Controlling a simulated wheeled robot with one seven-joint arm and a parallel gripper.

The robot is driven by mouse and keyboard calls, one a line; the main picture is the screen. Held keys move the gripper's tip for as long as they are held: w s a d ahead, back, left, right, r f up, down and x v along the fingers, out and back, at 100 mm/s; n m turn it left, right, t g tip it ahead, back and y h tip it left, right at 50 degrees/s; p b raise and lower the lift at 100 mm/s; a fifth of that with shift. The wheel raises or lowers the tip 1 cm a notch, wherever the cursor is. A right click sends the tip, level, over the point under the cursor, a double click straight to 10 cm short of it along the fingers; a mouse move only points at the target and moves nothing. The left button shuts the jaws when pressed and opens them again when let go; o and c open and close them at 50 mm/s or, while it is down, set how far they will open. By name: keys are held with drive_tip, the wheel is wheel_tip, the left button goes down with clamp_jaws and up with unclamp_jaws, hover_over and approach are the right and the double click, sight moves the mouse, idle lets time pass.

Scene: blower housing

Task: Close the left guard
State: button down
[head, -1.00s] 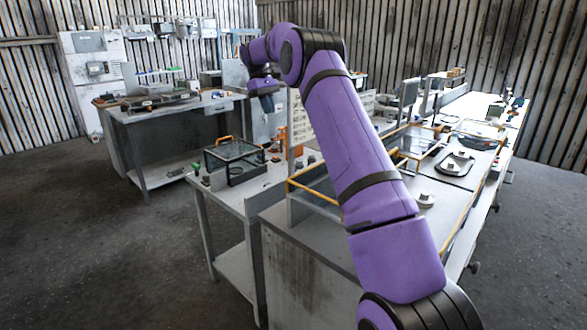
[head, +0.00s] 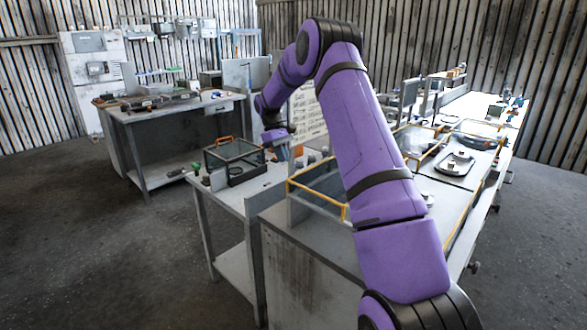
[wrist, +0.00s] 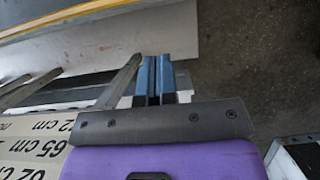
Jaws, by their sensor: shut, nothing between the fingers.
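My gripper (wrist: 155,62) shows in the wrist view as two blue fingers side by side, shut with nothing between them. In the head view my gripper (head: 277,143) is low beyond the bench, just right of the glass box and partly hidden by my arm. A yellow-edged clear guard (head: 318,196) is at the near left of the bench, partly hidden by my arm. More yellow frames (head: 415,150) stand farther right. I cannot tell for sure which is the left guard. In the wrist view a yellow edge (wrist: 80,15) crosses the upper left, apart from my fingers.
A dark-framed glass box (head: 236,158) with an orange handle stands on the small side table. A board with cm markings (wrist: 35,145) lies close to my gripper in the wrist view. A tray (head: 455,163) is on the bench. Open floor (head: 75,230) lies to the left.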

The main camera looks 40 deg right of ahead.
drive_tip(key=s+f, duration=0.2)
drive_tip(key=s, duration=0.3)
drive_tip(key=shift+d+f, duration=0.35)
drive_tip(key=shift+f, duration=0.05)
drive_tip(key=s+d, duration=0.1)
drive_tip(key=s, duration=1.2)
drive_tip(key=s+d, duration=0.2)
drive_tip(key=s, duration=1)
drive_tip(key=shift+s+d, duration=0.25)
drive_tip(key=shift+s, duration=0.15)
drive_tip(key=v, duration=1.1)
